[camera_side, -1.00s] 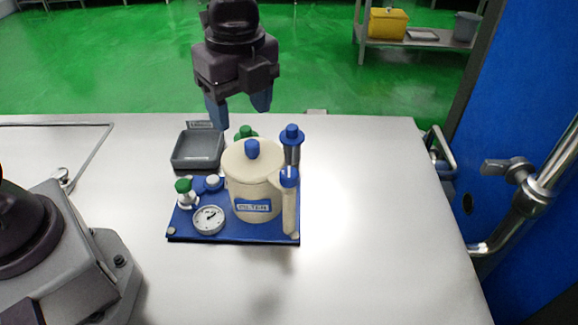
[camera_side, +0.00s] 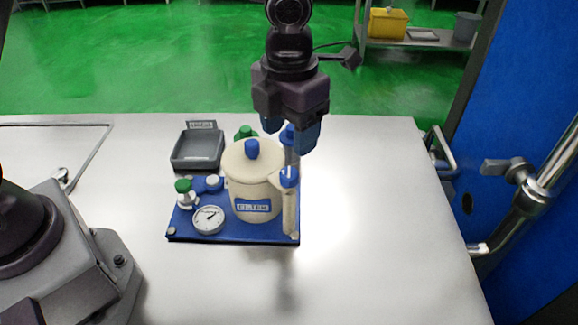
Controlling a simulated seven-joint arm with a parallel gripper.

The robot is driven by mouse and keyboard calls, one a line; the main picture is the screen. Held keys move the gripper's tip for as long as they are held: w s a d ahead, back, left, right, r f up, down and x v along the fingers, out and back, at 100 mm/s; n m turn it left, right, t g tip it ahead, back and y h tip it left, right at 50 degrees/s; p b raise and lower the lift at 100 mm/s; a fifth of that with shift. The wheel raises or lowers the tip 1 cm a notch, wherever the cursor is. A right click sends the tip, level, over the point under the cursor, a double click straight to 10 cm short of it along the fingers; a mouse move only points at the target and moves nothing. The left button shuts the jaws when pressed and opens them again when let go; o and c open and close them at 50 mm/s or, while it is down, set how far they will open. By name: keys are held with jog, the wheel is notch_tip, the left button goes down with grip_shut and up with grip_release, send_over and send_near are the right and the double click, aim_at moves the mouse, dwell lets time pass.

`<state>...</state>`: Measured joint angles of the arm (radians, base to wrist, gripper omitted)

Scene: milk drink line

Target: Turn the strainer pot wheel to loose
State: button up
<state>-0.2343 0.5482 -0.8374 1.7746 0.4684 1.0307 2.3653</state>
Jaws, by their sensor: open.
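The strainer pot (camera_side: 250,185) is a cream pot with a "FILTER" label and a blue knob (camera_side: 252,149) on its lid. It stands upright on a blue base plate (camera_side: 232,233). Green knobs show behind the pot (camera_side: 245,132) and at the plate's left (camera_side: 183,186). A column with a blue top (camera_side: 289,135) stands behind the pot at the right, partly hidden by my gripper. My gripper (camera_side: 289,140) points down, open, with its fingers over and around that blue top in the picture. I cannot tell if they touch it. Which part is the wheel is not clear.
A round gauge (camera_side: 208,220) and a blue valve part with a white cap (camera_side: 212,182) sit left of the pot. A slim cream post with a blue cap (camera_side: 289,178) stands at its right. A grey tray (camera_side: 197,150) lies behind left. The table's right side is clear.

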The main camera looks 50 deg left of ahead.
aim_at(289, 172)
notch_tip(289, 172, down, 8)
jog(key=shift+c, duration=0.4)
jog(key=c, duration=0.9)
jog(key=shift+o, duration=0.2)
